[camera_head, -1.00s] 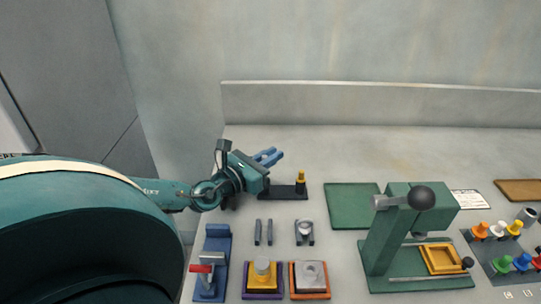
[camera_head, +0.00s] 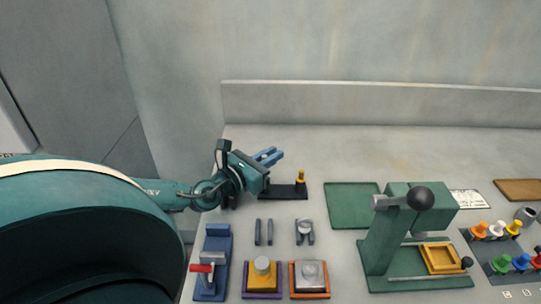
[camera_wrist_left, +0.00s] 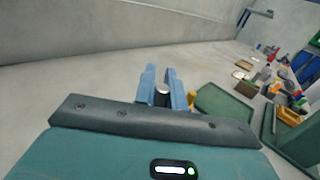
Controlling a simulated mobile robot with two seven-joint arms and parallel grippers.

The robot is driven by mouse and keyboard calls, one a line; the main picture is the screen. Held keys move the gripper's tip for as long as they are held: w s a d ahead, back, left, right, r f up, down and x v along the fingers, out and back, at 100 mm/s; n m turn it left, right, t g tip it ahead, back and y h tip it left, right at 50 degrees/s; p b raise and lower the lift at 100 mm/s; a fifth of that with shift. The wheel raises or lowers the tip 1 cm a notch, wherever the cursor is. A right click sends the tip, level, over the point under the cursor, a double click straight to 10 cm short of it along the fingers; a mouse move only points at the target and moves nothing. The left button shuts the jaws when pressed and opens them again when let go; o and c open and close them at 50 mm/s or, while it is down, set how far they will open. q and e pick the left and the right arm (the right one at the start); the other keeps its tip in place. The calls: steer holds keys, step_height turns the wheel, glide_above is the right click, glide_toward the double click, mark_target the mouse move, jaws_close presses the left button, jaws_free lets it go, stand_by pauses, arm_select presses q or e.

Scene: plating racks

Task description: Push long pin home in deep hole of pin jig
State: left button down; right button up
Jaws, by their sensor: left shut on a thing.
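My left gripper (camera_head: 268,156) is above the left part of the black pin jig (camera_head: 285,193), with its blue fingers pointing away to the right. In the left wrist view the fingers (camera_wrist_left: 163,92) are shut on a grey metal pin (camera_wrist_left: 162,90), whose round top shows between them. The arm hides the left part of the jig and the deep hole, so I cannot tell how far the pin is in. A yellow-topped pin (camera_head: 301,178) stands upright at the jig's right end; it also shows in the left wrist view (camera_wrist_left: 191,97). My right gripper is not in view.
A green mat (camera_head: 352,206) and a green press with a black ball lever (camera_head: 421,198) stand to the right. A blue fixture (camera_head: 217,243), a yellow part on a purple base (camera_head: 263,270) and an orange-framed block (camera_head: 310,274) are in front. The table behind the jig is clear.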

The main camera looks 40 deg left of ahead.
arm_select(q)
steer(key=shift+f, duration=0.2)
stand_by(0.6)
steer(key=shift+f+b, duration=0.85)
steer(key=shift+b, duration=0.05)
steer(key=shift+f+b, duration=0.95)
steer(key=shift+f, duration=0.1)
steer(key=shift+f, duration=0.1)
